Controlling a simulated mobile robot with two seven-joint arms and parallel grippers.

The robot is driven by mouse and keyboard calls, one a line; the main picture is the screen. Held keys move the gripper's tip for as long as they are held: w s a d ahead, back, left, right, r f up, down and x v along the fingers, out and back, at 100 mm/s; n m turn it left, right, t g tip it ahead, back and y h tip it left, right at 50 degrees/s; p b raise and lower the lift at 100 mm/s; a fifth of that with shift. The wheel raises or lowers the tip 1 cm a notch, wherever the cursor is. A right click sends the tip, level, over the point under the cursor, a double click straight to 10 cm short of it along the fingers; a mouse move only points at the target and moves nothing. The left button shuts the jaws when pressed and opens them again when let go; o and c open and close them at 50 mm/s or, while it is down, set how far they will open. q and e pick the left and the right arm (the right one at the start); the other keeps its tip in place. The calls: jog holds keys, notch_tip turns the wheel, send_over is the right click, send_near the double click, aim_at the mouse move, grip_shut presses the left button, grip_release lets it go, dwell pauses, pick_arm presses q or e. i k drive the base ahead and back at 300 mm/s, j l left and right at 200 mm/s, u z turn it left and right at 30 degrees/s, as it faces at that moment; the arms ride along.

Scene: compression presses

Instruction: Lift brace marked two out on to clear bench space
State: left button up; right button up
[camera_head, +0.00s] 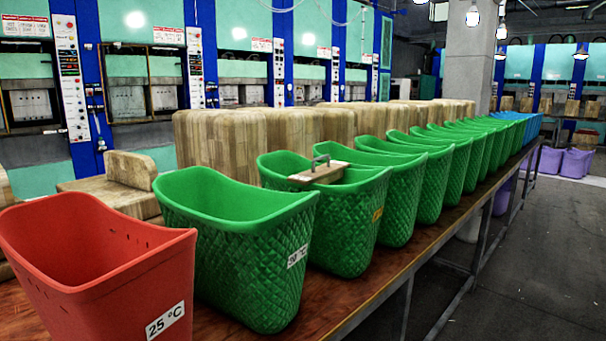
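A small wooden brace (320,172) with a dark grey handle on top lies across the rim of the second green basket (335,220), near its left side. No number can be read on the brace from here. That basket has a small orange label on its right side. The brown wooden bench (375,287) runs under the baskets from the near left to the far right. Neither of my grippers is in view.
A red basket (95,260) marked 25 °C and another green basket (235,245) stand nearer. Several green baskets and a blue one (528,125) continue behind. Large wooden blocks (225,140) crowd the bench's back. A narrow bare strip shows along the front edge.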

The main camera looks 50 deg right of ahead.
aim_at(328, 173)
jog(key=l+u, duration=0.2)
jog(key=l, duration=0.2)
jog(key=k+l+u, duration=0.2)
jog(key=l, duration=0.15)
jog(key=k+l, duration=0.1)
jog(key=l, duration=0.3)
jog(key=l+u, duration=0.15)
jog(key=l, duration=0.25)
jog(key=k+l, duration=0.2)
jog(key=l, duration=0.15)
jog(key=k+l+u, duration=0.1)
jog(key=l, duration=0.3)
